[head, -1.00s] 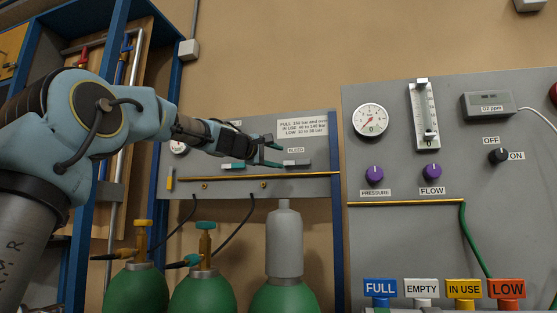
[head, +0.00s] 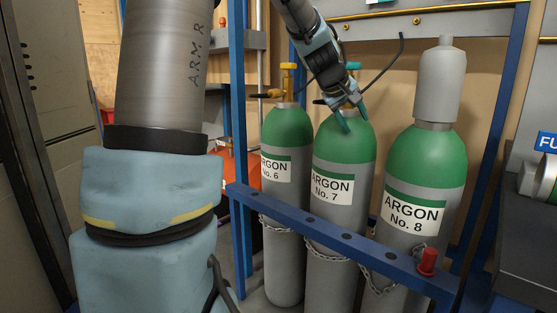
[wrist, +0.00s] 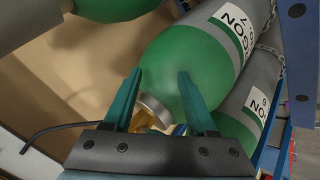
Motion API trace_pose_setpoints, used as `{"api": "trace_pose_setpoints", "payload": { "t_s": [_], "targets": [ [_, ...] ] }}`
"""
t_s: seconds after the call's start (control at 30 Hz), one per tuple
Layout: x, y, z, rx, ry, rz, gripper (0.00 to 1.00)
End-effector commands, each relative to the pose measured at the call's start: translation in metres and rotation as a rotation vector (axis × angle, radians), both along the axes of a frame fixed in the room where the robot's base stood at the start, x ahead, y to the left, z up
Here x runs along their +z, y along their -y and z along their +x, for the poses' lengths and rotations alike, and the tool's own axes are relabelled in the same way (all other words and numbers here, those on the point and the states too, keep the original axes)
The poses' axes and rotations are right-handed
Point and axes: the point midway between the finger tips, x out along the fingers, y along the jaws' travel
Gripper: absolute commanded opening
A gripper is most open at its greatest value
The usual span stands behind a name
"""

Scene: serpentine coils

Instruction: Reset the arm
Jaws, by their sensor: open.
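My gripper (head: 354,120) is open and empty, pointing down in front of the green shoulder of the middle cylinder, ARGON No. 7 (head: 330,190). In the wrist view, my gripper's two teal fingers (wrist: 160,76) stand apart with the green cylinder top (wrist: 185,50) behind them. Part of the brass valve (wrist: 146,118) shows low between the fingers. I cannot tell whether the fingers touch the cylinder. The teal valve knob (head: 354,66) shows beside my wrist; the rest of that valve is mostly hidden.
ARGON No. 6 (head: 286,135) stands left and capped ARGON No. 8 (head: 424,160) right. A blue rail (head: 320,238) with chains crosses in front of them, with a red peg (head: 428,262) on it. Blue posts (head: 238,120) frame the bay. A dark bench (head: 525,245) stands at right.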

Motion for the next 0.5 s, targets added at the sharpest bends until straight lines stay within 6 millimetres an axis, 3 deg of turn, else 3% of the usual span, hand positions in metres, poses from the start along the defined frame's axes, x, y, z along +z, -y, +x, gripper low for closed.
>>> {"api": "trace_pose_setpoints", "payload": {
  "t_s": [0.03,0.2,0.3,0.5],
  "targets": [
    [-0.025,-0.027,-0.011,-0.002,-0.019,0.072,0.57],
    [-0.099,-0.114,-0.057,-0.035,-0.095,0.299,0.57],
    [-0.134,-0.16,-0.092,-0.065,-0.15,0.408,0.57],
    [-0.179,-0.225,-0.158,-0.128,-0.25,0.549,0.57]
  ]
}}
